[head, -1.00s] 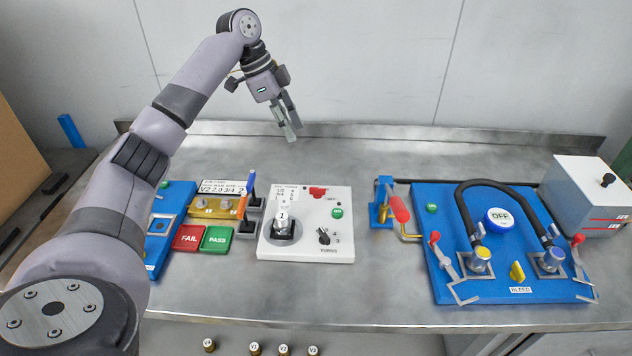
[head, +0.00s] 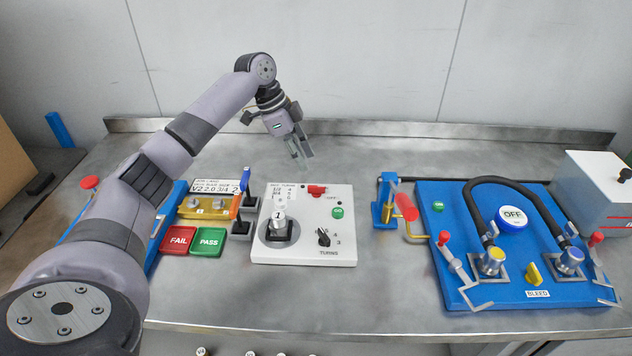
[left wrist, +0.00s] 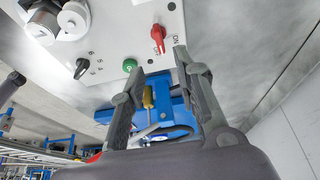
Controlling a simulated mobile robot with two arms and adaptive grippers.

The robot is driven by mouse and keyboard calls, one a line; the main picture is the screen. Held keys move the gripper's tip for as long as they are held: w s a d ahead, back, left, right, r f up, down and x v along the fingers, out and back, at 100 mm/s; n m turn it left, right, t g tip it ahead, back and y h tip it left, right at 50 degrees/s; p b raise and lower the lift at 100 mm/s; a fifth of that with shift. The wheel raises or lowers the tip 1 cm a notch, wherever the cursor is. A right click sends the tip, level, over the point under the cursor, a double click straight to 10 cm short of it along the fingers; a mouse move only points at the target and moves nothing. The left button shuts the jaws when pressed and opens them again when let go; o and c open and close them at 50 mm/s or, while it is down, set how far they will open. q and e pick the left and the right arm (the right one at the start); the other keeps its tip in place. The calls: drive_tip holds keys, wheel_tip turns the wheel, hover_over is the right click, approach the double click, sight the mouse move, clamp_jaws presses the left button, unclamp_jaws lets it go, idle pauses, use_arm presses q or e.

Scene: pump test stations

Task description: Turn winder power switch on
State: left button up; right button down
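The winder (head: 340,255) is a white box marked TURNS in the middle of the bench. Its red power switch (head: 316,190) sits near the back edge of the top, with an OFF label to its right. In the left wrist view the red switch (left wrist: 158,38) is uncovered, ahead of the fingertips, with an ON label beside it. My left gripper (head: 304,148) is above and behind the winder, pointing down, with nothing between its fingers. In the left wrist view the left gripper's fingers (left wrist: 158,68) are apart. My right gripper is not in view.
The winder top also carries a green button (head: 337,212), a black turns knob (head: 322,237) and a spindle (head: 279,222). Red FAIL (head: 179,241) and green PASS (head: 208,243) pads lie left. A blue pump station (head: 470,290) with a black hose stands right.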

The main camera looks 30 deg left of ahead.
sight(317, 186)
use_arm(q)
drive_tip(key=p+x, duration=0.1)
drive_tip(key=x, duration=0.8)
drive_tip(key=shift+w+d+f, duration=0.1)
drive_tip(key=shift+f, duration=0.2)
drive_tip(key=shift+c, duration=0.3)
clamp_jaws()
